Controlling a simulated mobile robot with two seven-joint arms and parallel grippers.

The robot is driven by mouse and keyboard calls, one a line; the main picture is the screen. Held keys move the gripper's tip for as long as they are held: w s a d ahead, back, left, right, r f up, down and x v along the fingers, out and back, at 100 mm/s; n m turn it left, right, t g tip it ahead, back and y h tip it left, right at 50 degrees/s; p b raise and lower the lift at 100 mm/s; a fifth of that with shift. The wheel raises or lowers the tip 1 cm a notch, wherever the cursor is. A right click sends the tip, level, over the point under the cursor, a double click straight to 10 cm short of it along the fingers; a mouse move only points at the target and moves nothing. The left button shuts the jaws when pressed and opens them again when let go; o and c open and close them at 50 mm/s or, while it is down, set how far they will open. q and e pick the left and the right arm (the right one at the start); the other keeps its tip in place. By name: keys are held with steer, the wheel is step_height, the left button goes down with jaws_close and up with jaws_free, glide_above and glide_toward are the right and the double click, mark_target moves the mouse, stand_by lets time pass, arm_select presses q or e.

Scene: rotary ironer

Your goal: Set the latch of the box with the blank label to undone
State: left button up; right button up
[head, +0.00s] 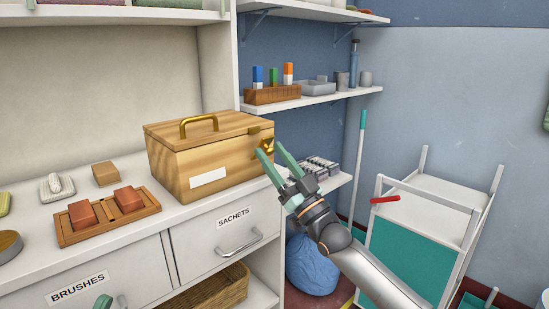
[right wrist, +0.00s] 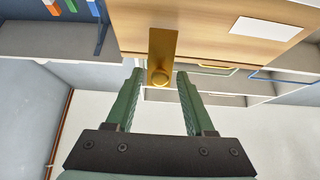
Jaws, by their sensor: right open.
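The wooden box (head: 222,155) with the blank white label (head: 208,178) stands on the white counter, its lid shut and a brass handle (head: 198,122) on top. Its brass latch (head: 267,146) is on the right-hand side face. In the right wrist view the latch (right wrist: 162,48) is an upright plate with a round knob at its near end. My right gripper (head: 269,150) is open, its green fingertips on either side of the knob, with gaps visible in the wrist view (right wrist: 160,76). Only a green tip (head: 103,301), apparently my left gripper, shows at the bottom edge.
A wooden tray (head: 108,228) with two reddish blocks, a tan block (head: 106,173) and a white brush (head: 56,187) are on the counter left of the box. A shelf (head: 310,100) hangs behind it. A white-and-teal cart (head: 420,240) stands at right.

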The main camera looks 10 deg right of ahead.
steer(key=shift+s, duration=0.1)
steer(key=p+v, duration=0.2)
steer(key=v, duration=1)
steer(key=shift+f, duration=0.25)
steer(key=shift+d, duration=0.1)
steer(key=shift+c, duration=0.4)
